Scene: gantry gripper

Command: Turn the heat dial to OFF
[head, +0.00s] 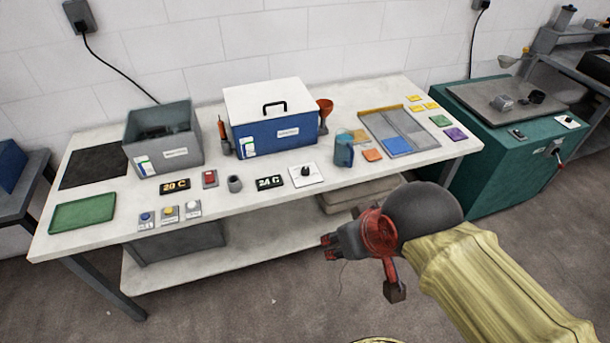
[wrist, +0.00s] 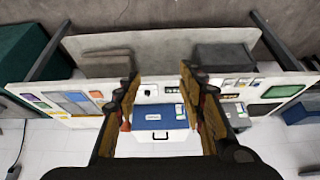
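A dial with a black knob on a white square plate (head: 306,174) lies on the white workbench (head: 262,192), just right of a black display reading 24 C (head: 269,182). A second small dial on a white plate (head: 567,122) sits on the green cabinet (head: 510,165) at the right. The markings of both are too small to read, and I cannot tell which is the heat dial. My gripper (head: 329,247) is in front of the bench's front edge, apart from both dials. In the wrist view my gripper (wrist: 158,84) has its fingers wide apart with nothing held between them.
A blue box with a white lid (head: 272,135) and a grey bin (head: 163,150) stand at the back. A grey cup (head: 235,184), a red button (head: 209,178) and a blue-grey container (head: 344,150) stand near the bench dial. A divided tray (head: 398,134) lies further right.

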